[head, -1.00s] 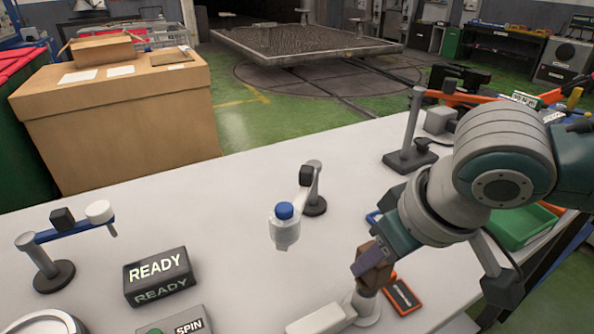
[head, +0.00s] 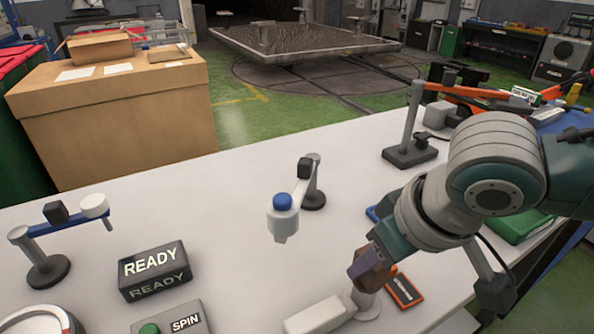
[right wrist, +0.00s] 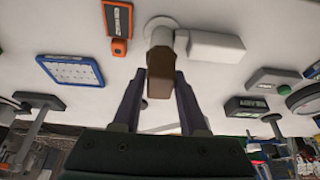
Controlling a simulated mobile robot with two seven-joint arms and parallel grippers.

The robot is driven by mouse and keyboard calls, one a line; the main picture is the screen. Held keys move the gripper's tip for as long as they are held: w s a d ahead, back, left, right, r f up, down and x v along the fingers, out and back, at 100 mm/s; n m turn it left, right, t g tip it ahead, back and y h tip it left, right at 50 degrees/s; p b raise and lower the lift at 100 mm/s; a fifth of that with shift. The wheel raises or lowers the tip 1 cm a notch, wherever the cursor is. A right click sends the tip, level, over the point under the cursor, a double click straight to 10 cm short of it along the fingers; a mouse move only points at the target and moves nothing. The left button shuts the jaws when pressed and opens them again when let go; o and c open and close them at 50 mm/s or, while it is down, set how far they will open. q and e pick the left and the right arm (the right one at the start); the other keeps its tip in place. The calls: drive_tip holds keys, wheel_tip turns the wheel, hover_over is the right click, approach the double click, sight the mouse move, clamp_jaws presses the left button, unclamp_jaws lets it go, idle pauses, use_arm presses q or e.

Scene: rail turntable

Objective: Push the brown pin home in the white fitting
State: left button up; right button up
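The brown pin (head: 376,279) is a blocky brown piece at the white fitting (head: 366,303), a pale upright post with a white block beside it, near the front of the table. In the right wrist view the brown pin (right wrist: 160,75) stands at the end of the fitting's round post (right wrist: 160,37). My left gripper is not in view.
An orange-edged dark box (head: 404,290) lies close to the right of the fitting. A blue-capped white fixture (head: 283,215), a READY box (head: 153,268) and a SPIN button box (head: 172,322) stand to the left. The table between them is clear.

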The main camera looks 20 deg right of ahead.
drive_tip(key=o, duration=0.4)
drive_tip(key=p+v, duration=0.2)
drive_tip(key=v, duration=0.8)
